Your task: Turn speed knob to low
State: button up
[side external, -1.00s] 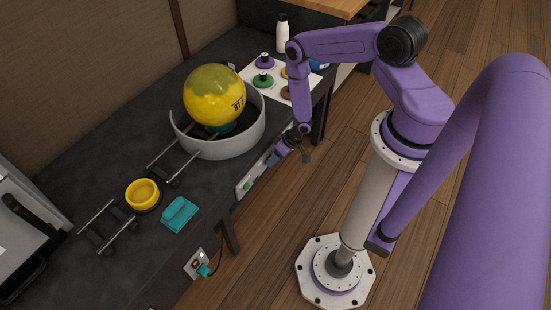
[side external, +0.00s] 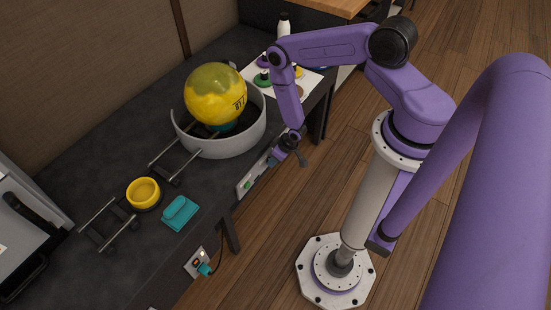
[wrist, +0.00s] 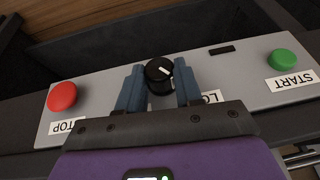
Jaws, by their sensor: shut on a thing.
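The black speed knob (wrist: 159,72) sits on a grey control panel (wrist: 235,75) in the wrist view. A white pointer line on its top points to the right and slightly down. My gripper (wrist: 158,88) is shut on the knob, one blue finger on each side. A label (wrist: 211,97) reading "LO" is partly hidden by my right finger and gripper body. In the side view my gripper (side external: 272,160) is at the panel (side external: 252,179) on the table's front edge; the knob cannot be made out there.
A red STOP button (wrist: 62,96) and a green START button (wrist: 283,60) flank the knob. On the dark table (side external: 110,170), a yellow ball (side external: 214,92) rests in a grey curved holder (side external: 228,146). A yellow ring (side external: 143,191) and teal block (side external: 180,212) lie nearer left.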

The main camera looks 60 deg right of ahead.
jog(key=o, duration=1)
jog(key=shift+w, duration=0.1)
jog(key=shift+o, duration=0.2)
jog(key=v, duration=1.7)
jog(key=shift+r, duration=0.25)
